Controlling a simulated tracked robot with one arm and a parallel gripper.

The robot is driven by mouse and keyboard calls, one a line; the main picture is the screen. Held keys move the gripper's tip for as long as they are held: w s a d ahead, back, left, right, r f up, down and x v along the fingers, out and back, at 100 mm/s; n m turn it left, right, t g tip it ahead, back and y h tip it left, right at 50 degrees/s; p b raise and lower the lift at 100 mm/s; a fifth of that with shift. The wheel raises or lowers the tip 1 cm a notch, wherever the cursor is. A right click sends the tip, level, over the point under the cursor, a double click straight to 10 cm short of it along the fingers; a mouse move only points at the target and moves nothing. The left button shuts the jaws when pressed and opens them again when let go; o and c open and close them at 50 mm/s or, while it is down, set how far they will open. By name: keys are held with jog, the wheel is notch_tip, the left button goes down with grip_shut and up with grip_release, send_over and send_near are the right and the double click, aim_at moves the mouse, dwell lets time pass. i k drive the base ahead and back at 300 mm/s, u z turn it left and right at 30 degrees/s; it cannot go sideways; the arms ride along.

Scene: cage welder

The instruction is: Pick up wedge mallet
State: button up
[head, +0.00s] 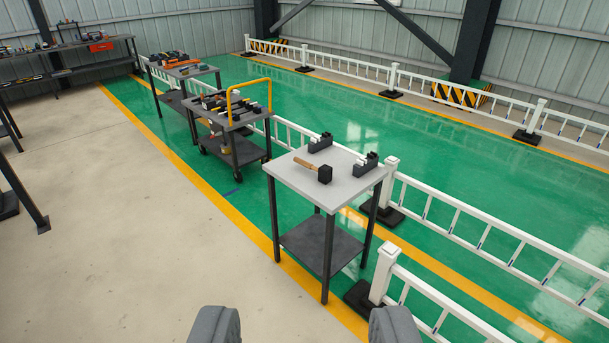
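The wedge mallet (315,170) lies on the light grey top of a small table (295,183) right of the middle. It has a wooden handle pointing left and a dark block head at its right end. My gripper (305,325) shows at the bottom edge as two grey fingertips set wide apart. Nothing shows between them, only floor. It is open and well short of the table, with the mallet beyond it.
Two dark fixtures (366,165) stand on the same table, behind and right of the mallet. A tool cart (240,127) with a yellow handle stands farther back left. White railings (460,222) run behind and right of the table. Bare concrete floor (130,235) is clear at left.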

aim_at(325, 173)
jog(key=z, duration=0.3)
jog(key=i, duration=2.75)
jog(key=u, duration=0.55)
jog(key=i, duration=0.9)
jog(key=u, duration=0.55)
